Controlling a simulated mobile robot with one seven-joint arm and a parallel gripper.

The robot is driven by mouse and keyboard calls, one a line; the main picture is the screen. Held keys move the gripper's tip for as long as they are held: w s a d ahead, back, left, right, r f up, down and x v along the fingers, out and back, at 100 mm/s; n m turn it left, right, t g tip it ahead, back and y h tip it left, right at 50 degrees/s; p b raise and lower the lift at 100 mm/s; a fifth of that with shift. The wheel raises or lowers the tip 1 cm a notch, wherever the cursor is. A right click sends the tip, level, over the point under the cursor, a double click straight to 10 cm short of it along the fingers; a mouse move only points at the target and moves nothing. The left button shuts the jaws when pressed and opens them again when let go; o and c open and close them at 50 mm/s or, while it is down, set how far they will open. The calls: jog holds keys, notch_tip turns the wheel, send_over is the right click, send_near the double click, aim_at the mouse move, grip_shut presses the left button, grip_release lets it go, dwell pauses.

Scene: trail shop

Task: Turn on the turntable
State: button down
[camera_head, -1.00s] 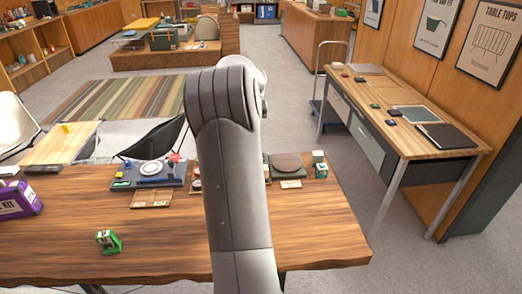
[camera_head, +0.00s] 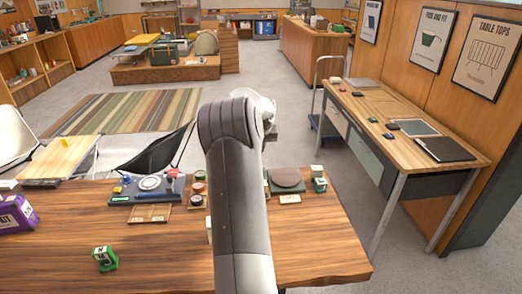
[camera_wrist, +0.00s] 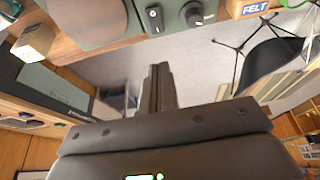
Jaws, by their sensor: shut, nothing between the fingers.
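The turntable (camera_head: 301,187) looks to be the dark green base with a round brown platter (camera_head: 287,177) at the far right part of the near wooden table. In the head view my arm hides most of the gripper.
A blue-grey device (camera_head: 118,198) with a white disc stands left on the near table (camera_head: 180,250). A green stamp-like item (camera_head: 104,257) is front left. A side table (camera_head: 455,135) is at right.

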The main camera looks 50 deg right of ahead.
jog(key=x, duration=1.1)
jog(key=shift+s+a+f, duration=0.2)
jog(key=shift+f, duration=0.05)
jog(key=shift+w+d+f, duration=0.1)
jog(key=shift+d+f, duration=0.05)
jog(key=shift+f, duration=0.2)
jog(key=shift+r, duration=0.1)
